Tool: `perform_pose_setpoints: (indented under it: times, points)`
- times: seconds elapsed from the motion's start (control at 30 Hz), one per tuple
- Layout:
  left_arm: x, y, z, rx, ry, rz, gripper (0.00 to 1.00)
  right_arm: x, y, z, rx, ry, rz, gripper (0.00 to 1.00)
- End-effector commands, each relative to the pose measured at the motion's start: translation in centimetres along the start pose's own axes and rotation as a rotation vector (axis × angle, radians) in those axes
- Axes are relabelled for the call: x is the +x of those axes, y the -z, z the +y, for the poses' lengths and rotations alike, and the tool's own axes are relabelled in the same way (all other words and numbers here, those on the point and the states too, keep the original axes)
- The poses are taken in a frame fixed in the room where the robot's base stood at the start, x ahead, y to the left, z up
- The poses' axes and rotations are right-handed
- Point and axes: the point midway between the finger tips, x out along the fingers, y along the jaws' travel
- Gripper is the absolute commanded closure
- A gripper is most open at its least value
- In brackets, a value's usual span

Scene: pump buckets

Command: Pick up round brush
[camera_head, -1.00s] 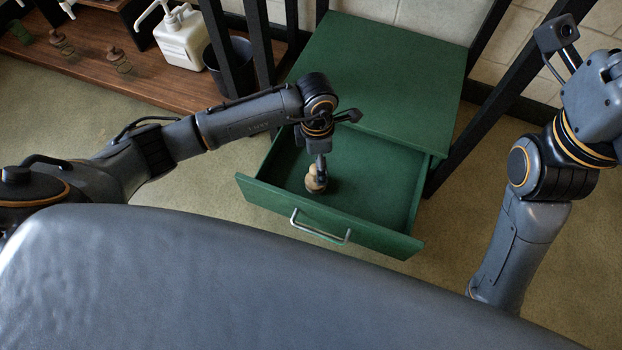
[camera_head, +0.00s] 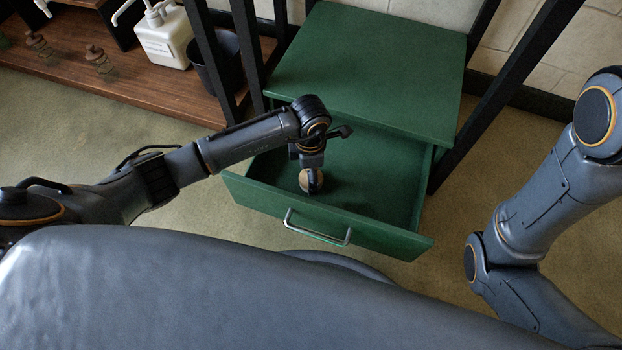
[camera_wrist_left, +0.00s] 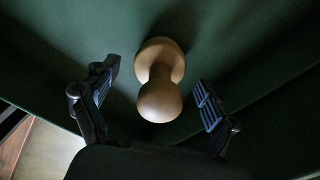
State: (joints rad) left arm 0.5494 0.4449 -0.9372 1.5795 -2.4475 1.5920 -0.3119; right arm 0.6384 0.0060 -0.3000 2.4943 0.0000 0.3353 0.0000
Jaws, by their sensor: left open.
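The round brush (camera_head: 306,181) stands in the open green drawer (camera_head: 375,205), partly hidden by my left gripper (camera_head: 316,180) in the head view. In the left wrist view the brush (camera_wrist_left: 160,92) shows a tan round knob with a wider round part beyond it. My left gripper (camera_wrist_left: 158,96) is open, with one finger on each side of the brush and a visible gap to both. The brush's underside is hidden. My right arm is at the right edge of the head view, but its gripper is out of frame.
The green cabinet top (camera_head: 375,65) overhangs the drawer's back. Black frame posts stand at both sides. A white pump bottle (camera_head: 163,40) and a dark bin (camera_head: 214,62) stand on the wooden shelf.

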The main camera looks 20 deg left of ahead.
Motion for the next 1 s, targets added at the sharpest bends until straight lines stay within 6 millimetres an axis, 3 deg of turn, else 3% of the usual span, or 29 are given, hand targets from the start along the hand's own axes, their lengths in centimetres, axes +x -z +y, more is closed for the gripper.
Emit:
perform_pose_setpoints:
  times: [0.03, 0.2, 0.5, 0.57, 0.8, 1.0]
  points:
    - [1.2, -0.1, 0.0, 0.0, 0.001, -0.001, 0.15, -0.2, 0.9, -0.3, -0.002, 0.007, 0.023, 0.6]
    - [2.8, -0.2, 0.1, 0.0, 0.002, -0.001, 0.15, -0.9, 1.5, -0.6, -0.004, 0.012, 0.031, 0.6]
    - [2.9, -0.1, 0.1, 0.001, 0.001, -0.001, 0.15, -0.8, 1.5, -0.6, -0.004, 0.012, 0.032, 0.6]
    - [2.9, -0.1, 0.1, 0.001, 0.001, -0.001, 0.23, -0.8, 1.5, -0.6, -0.004, 0.012, 0.032, 0.6]
    - [2.9, -0.1, 0.1, 0.001, 0.001, 0.0, 0.72, -0.8, 1.5, -0.6, -0.004, 0.013, 0.033, 0.6]
    - [2.9, -0.1, 0.1, 0.001, 0.001, -0.001, 0.72, -0.7, 1.5, -0.6, -0.004, 0.013, 0.033, 0.6]
